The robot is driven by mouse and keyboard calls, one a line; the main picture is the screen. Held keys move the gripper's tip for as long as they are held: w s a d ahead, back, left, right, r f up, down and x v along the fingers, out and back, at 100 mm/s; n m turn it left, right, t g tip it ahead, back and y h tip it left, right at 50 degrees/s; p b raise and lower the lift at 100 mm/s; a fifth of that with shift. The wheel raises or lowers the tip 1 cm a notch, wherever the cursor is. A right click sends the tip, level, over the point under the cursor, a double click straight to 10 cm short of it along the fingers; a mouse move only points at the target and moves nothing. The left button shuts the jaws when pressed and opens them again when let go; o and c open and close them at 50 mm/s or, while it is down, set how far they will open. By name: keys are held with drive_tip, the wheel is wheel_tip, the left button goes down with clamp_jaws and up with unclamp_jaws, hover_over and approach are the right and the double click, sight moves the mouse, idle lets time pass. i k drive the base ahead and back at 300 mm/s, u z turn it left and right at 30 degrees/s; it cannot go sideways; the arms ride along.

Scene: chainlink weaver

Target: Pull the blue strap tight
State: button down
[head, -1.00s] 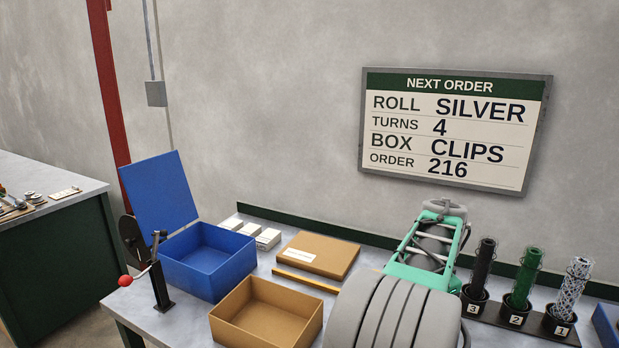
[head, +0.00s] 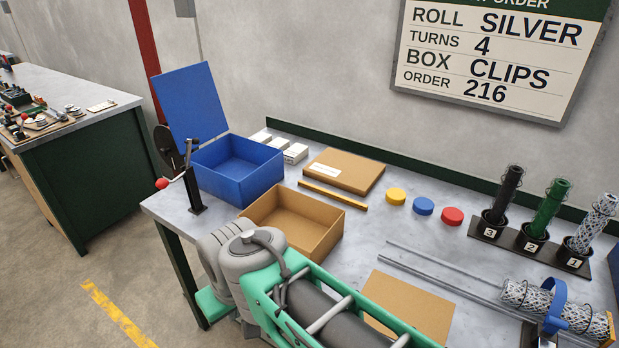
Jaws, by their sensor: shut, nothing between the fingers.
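The blue strap (head: 555,318) is looped at a silver chain-link roll (head: 580,316), which lies on its side at the lower right in the head view. The strap's upper part arches above the roll, and its lower end runs down on the near side. I cannot tell how its underside sits. A dark upright piece stands just below the strap, partly cut off by the frame. My arm's green and grey links cross the bottom middle, left of the roll. My gripper is not in view.
Parallel metal rails (head: 450,275) run toward the roll. A cardboard sheet (head: 411,303) lies beside them. Yellow, blue and red discs (head: 423,206) lie behind. A rack (head: 528,250) holds numbered rolls. An open cardboard box (head: 322,230) and an open blue box (head: 240,178) stand left.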

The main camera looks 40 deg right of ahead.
sight(555, 324)
drive_tip(key=u, duration=0.1)
drive_tip(key=k, duration=0.4)
drive_tip(key=u, duration=1.3)
drive_tip(key=i, duration=0.7)
drive_tip(key=z, duration=4.55)
drive_tip(key=i, duration=0.45)
drive_tip(key=z, duration=0.2)
